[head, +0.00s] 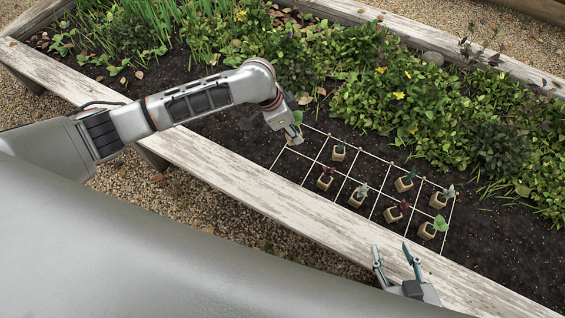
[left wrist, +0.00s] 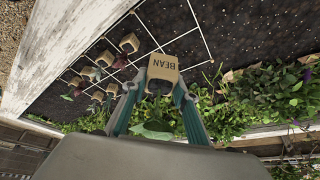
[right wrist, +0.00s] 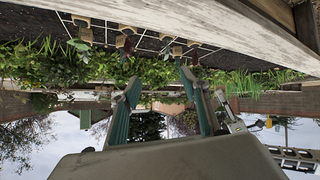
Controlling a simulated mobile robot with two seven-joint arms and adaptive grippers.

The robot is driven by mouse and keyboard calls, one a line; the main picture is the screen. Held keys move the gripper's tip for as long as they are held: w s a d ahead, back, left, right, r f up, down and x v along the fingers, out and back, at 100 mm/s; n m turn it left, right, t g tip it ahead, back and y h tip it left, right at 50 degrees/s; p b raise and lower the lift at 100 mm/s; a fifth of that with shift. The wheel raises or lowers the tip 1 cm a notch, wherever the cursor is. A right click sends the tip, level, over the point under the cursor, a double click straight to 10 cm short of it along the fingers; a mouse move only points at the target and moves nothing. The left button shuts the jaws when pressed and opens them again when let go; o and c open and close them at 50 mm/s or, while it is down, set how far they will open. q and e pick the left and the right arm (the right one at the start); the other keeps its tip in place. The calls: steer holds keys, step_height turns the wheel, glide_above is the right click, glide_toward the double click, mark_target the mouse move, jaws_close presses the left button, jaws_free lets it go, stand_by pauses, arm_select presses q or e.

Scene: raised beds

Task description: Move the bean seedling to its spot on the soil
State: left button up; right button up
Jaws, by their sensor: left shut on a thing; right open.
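The bean seedling is a tan cube block (left wrist: 163,68) marked "BEAN" with green leaves (left wrist: 155,130). My left gripper (left wrist: 160,88) is shut on the block, one teal finger on each side. In the head view this gripper (head: 292,136) is over the soil at the left end of the white string grid (head: 376,206), with a bit of green leaf beside it. The held block is mostly hidden there. My right gripper (head: 397,268) is open and empty near the bed's front board; its fingers also show apart in the right wrist view (right wrist: 161,84).
Several other seedlings in tan blocks stand in grid cells, such as a red-leaved one (head: 325,179) and a green-leaved one (head: 428,231). The grid's leftmost cells look bare. Dense leafy plants (head: 375,105) grow behind the grid. A wooden board (head: 245,182) edges the bed.

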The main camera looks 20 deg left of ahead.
arm_select(q)
steer(key=f+b, duration=0.6)
steer(key=f, duration=0.9)
steer(key=shift+s+f, duration=0.2)
steer(key=shift+w+f, duration=0.15)
steer(key=shift+f, duration=0.05)
steer(key=f+b, duration=0.1)
steer(key=f, duration=0.2)
steer(key=shift+s+f+b, duration=0.2)
steer(key=shift+f+b, duration=0.1)
steer(key=shift+b, duration=0.05)
steer(key=shift+w+f, duration=0.2)
steer(key=shift+f, duration=0.15)
steer(key=shift+r, duration=0.2)
steer(key=shift+f, duration=0.2)
steer(key=o, duration=1.1)
steer(key=shift+c, duration=0.2)
steer(key=shift+o, duration=0.2)
arm_select(e)
steer(key=w+a+r+m+t+y, duration=0.1)
steer(key=w+a+r, duration=0.1)
steer(key=a, duration=0.3)
steer(key=shift+w+a+y, duration=0.15)
steer(key=shift+a+y, duration=0.1)
steer(key=shift+y, duration=0.15)
